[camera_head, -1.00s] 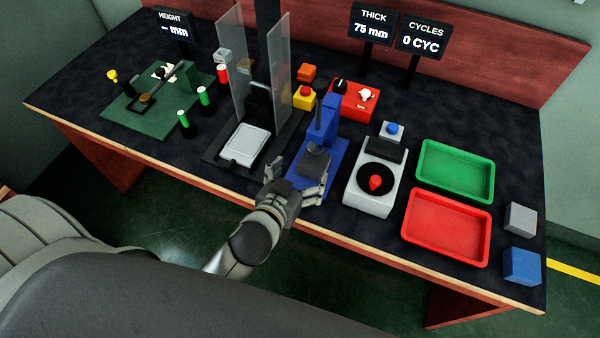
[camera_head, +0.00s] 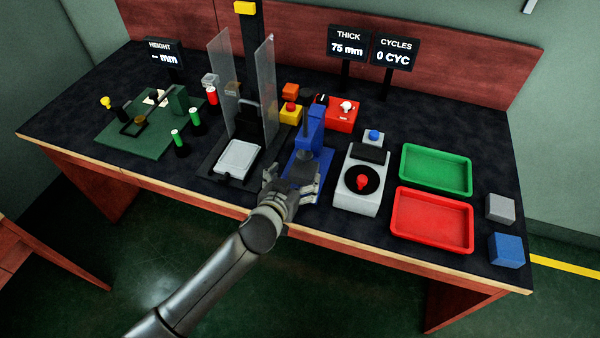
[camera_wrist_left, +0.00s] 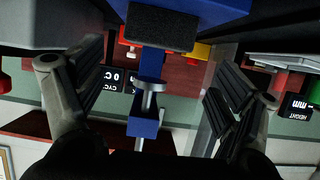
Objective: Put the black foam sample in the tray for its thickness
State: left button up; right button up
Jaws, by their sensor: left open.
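The black foam sample (camera_wrist_left: 162,27) is a dark block at the top of the left wrist view, against the blue thickness gauge (camera_wrist_left: 152,65). In the head view the gauge (camera_head: 316,125) stands at the middle of the bench, and the foam in its lower part is partly hidden by my fingers. My left gripper (camera_head: 290,178) is open at the front of the gauge, one finger to each side. In the left wrist view its fingers (camera_wrist_left: 155,90) are wide apart with nothing held. A green tray (camera_head: 405,177) and a red tray (camera_head: 396,222) lie empty on the right. My right gripper is out of view.
The THICK display (camera_head: 347,48) reads 75 mm. A white machine with a red knob (camera_head: 362,182) stands right of the gauge. A clear-walled press (camera_head: 240,158) is close on the left. Grey (camera_head: 500,208) and blue (camera_head: 507,250) blocks lie at the right end.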

aim_at(305, 166)
pick_arm(q)
jog(key=shift+d+x, duration=0.15)
jog(key=shift+x, duration=1.75)
jog(key=shift+d+x, duration=0.1)
jog(key=shift+x, duration=1.8)
jog(key=shift+r, duration=0.15)
jog(key=shift+s, duration=0.1)
jog(key=c, duration=0.9)
jog(key=shift+o, duration=0.2)
jog(key=shift+r, duration=0.2)
